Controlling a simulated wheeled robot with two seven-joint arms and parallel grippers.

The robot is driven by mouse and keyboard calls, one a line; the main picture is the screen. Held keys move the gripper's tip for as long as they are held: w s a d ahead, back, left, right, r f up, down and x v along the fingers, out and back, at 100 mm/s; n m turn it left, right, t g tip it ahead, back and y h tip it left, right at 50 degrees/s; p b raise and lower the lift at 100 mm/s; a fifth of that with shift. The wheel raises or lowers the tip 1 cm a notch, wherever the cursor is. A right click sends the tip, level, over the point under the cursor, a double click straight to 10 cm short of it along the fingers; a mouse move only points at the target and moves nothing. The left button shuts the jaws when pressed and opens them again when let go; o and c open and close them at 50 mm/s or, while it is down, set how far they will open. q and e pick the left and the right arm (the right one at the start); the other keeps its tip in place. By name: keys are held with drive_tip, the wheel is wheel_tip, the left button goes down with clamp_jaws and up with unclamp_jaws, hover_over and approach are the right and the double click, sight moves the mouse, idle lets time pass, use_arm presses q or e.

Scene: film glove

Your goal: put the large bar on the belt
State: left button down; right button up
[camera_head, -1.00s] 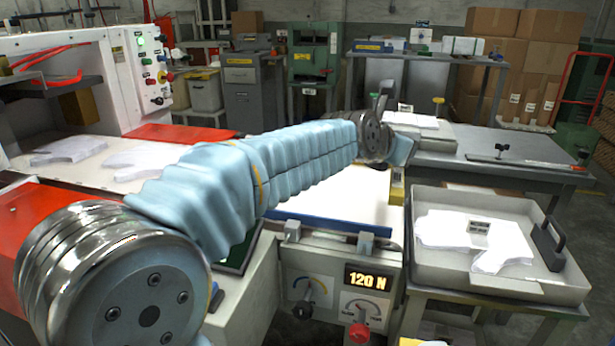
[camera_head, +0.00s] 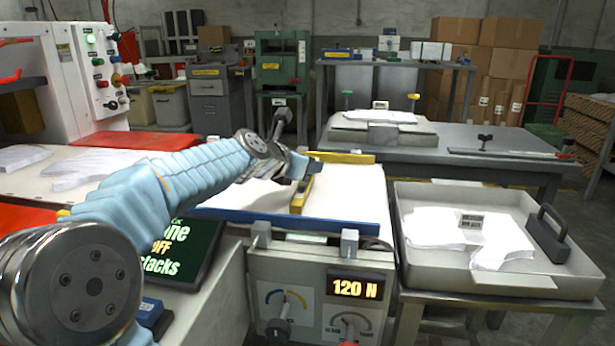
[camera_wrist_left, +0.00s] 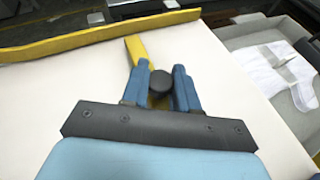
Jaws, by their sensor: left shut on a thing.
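My left gripper (camera_head: 299,182) is over the white belt (camera_head: 345,203) of the press-like unit. In the left wrist view its two blue fingers (camera_wrist_left: 159,84) are shut on the dark round knob of a yellow bar (camera_wrist_left: 138,50). The held yellow bar (camera_head: 300,197) is low over the middle of the belt, pointing away from the front edge. I cannot tell whether it touches the surface. The near part of the bar is hidden by the gripper in the wrist view. My right gripper is not in view.
A blue rail (camera_head: 285,219) runs along the belt's front edge and a yellow rail (camera_head: 342,157) along its back. A metal tray (camera_head: 500,281) with white film gloves (camera_head: 455,230) stands to the right. The belt's right side is clear.

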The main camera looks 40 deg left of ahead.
use_arm(q)
drive_tip(key=shift+f, duration=0.25)
drive_tip(key=shift+f, duration=0.1)
drive_tip(key=c, duration=0.9)
unclamp_jaws()
drive_tip(key=shift+o, duration=0.2)
drive_tip(key=shift+s+r, duration=0.1)
drive_tip(key=shift+r, duration=0.1)
drive_tip(key=p+v, duration=0.1)
drive_tip(key=v, duration=1)
drive_tip(key=shift+s, duration=0.4)
